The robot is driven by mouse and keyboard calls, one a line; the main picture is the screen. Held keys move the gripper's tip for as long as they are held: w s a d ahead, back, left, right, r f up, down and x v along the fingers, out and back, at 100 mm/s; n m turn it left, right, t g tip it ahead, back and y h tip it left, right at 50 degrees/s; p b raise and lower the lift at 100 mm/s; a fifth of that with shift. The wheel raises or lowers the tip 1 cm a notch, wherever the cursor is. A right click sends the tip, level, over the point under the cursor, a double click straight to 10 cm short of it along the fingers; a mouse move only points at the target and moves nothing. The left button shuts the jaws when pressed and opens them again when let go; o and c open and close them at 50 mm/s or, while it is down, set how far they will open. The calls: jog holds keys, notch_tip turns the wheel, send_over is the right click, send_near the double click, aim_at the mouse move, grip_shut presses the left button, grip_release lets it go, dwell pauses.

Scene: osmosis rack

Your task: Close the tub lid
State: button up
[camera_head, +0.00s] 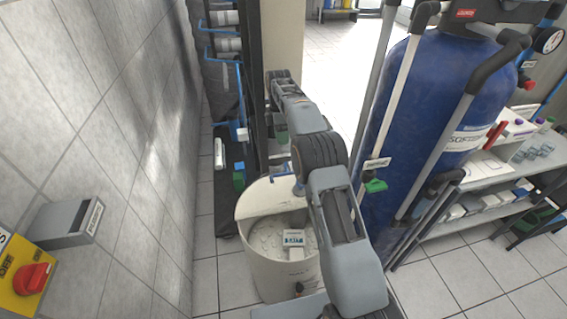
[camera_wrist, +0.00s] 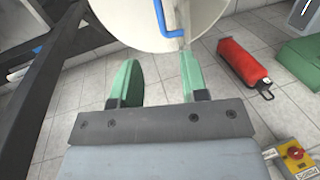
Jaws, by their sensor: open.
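The white tub (camera_head: 274,278) stands on the floor in the middle of the head view. Its round lid (camera_head: 262,201) is raised at the tub's far side, so the tub is open. Pale contents and a small labelled box (camera_head: 293,239) show inside. In the wrist view the pale lid (camera_wrist: 125,22) fills the top middle, with a blue handle (camera_wrist: 172,30) on its face. My gripper (camera_wrist: 160,78) has green fingers spread apart with nothing between them. The lid and handle are just beyond the fingertips. My arm hides the tub's right side in the head view.
A large blue tank (camera_head: 425,110) with pipes stands right of the tub. A tiled wall with a grey box (camera_head: 68,225) is at the left. In the wrist view a red cylinder (camera_wrist: 244,62) lies on the floor beside a green object (camera_wrist: 302,62). A dark frame (camera_wrist: 50,90) is left.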

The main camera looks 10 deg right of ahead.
aim_at(284, 169)
jog(key=x, duration=1.3)
jog(key=shift+f+p, duration=0.35)
jog(key=shift+p, duration=0.05)
grip_shut()
